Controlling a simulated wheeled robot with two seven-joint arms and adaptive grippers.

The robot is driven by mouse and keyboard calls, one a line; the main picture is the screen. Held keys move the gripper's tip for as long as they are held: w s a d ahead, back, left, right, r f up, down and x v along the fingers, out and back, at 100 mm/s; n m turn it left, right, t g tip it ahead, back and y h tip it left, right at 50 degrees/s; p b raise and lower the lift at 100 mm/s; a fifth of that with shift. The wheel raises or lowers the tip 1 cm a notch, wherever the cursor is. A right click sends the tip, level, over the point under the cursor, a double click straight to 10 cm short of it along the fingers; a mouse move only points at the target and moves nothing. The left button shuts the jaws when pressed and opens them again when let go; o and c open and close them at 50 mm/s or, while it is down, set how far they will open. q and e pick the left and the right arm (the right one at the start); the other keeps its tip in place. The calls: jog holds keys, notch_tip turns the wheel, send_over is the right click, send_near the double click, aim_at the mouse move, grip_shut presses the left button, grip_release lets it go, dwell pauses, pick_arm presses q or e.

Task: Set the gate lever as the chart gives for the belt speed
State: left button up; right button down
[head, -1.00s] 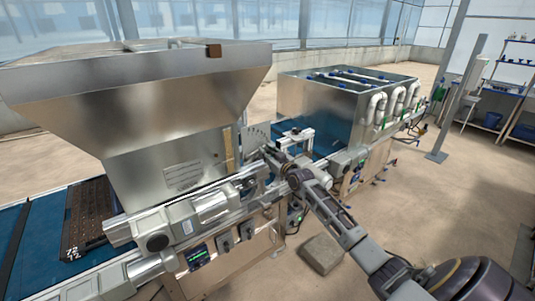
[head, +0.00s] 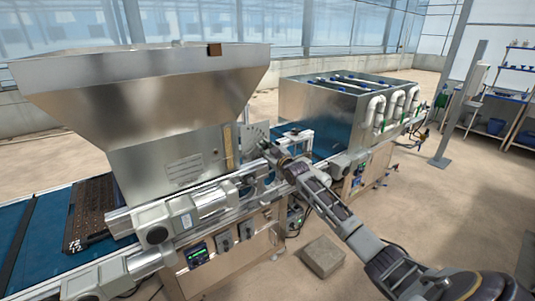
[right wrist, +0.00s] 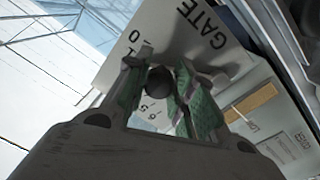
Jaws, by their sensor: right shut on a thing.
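The dark round knob of the gate lever (right wrist: 160,82) shows between the fingers of my right gripper (right wrist: 163,75) in the right wrist view. The gripper is shut on it. Behind it stands a pale scale plate (right wrist: 155,28) marked GATE with numbers around its edge; the fingers hide some of them, so I cannot read the lever's setting. In the head view my right gripper (head: 268,152) is at this plate (head: 255,136), beside the hopper. A printed panel (head: 185,172) on the hopper is too small to read. My left gripper is out of view.
The steel hopper (head: 150,90) stands over the blue belt (head: 35,220), with a dark seed tray (head: 90,205) at left. A lit display (head: 198,254) sits on the front frame. A steel box machine (head: 320,110) stands beyond. The floor at right is mostly clear.

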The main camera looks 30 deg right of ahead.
jog(key=r+n, duration=0.1)
jog(key=a+r+n, duration=0.1)
jog(key=n, duration=0.1)
jog(key=shift+a+n+p, duration=0.2)
jog(key=shift+n+p, duration=0.1)
jog(key=shift+p, duration=0.1)
jog(key=a+r+n, duration=0.1)
jog(key=n, duration=0.1)
jog(key=shift+s+a+n, duration=0.1)
jog(key=shift+a+n, duration=0.05)
jog(key=shift+n, duration=0.15)
jog(key=shift+a+r+n, duration=0.25)
jog(key=shift+a+n, duration=0.35)
jog(key=shift+n, duration=0.5)
jog(key=c, duration=1.2)
grip_release()
jog(key=shift+s+d+f, duration=0.1)
jog(key=shift+s+f, duration=0.1)
jog(key=shift+s, duration=2.8)
jog(key=shift+s+d+f, duration=0.1)
jog(key=shift+s+f, duration=0.05)
jog(key=shift+s, duration=2.85)
